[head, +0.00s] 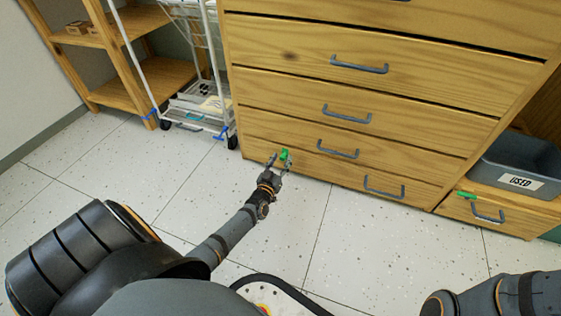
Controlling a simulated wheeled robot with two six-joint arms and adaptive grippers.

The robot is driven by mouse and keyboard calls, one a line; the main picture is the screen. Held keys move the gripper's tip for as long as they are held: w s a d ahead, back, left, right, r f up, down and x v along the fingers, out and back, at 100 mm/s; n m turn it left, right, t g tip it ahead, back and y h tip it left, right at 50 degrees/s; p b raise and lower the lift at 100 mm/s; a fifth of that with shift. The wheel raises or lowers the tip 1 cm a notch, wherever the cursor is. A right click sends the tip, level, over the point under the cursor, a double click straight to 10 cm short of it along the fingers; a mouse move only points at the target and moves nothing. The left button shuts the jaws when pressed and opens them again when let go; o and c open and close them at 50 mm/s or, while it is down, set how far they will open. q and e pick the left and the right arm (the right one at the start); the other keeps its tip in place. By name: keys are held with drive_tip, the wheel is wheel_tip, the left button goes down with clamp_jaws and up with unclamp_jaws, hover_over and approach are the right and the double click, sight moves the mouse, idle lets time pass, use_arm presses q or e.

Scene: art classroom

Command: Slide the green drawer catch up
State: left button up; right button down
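A small green catch (284,154) shows low on the left part of the wooden drawer cabinet (262,62). My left gripper (279,161) is at the catch, with its two fingers spread apart. The catch appears between or just beyond the fingertips; I cannot tell whether they touch it. A second green piece (467,195) sits at the top left of a small drawer front (510,218) at the right. My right arm shows at the bottom right, but its gripper is out of view.
The cabinet has several drawers with grey bar handles, such as the lowest handle (384,188). A grey bin (519,167) labelled USED stands above the small drawer. A white wheeled rack (181,60) and a wooden shelf (160,76) stand at the left. The speckled floor before the cabinet is clear.

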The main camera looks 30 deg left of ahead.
use_arm(q)
drive_tip(key=shift+s+d+f, duration=0.1)
drive_tip(key=shift+s, duration=0.35)
drive_tip(key=v, duration=1.1)
drive_tip(key=shift+d, duration=0.15)
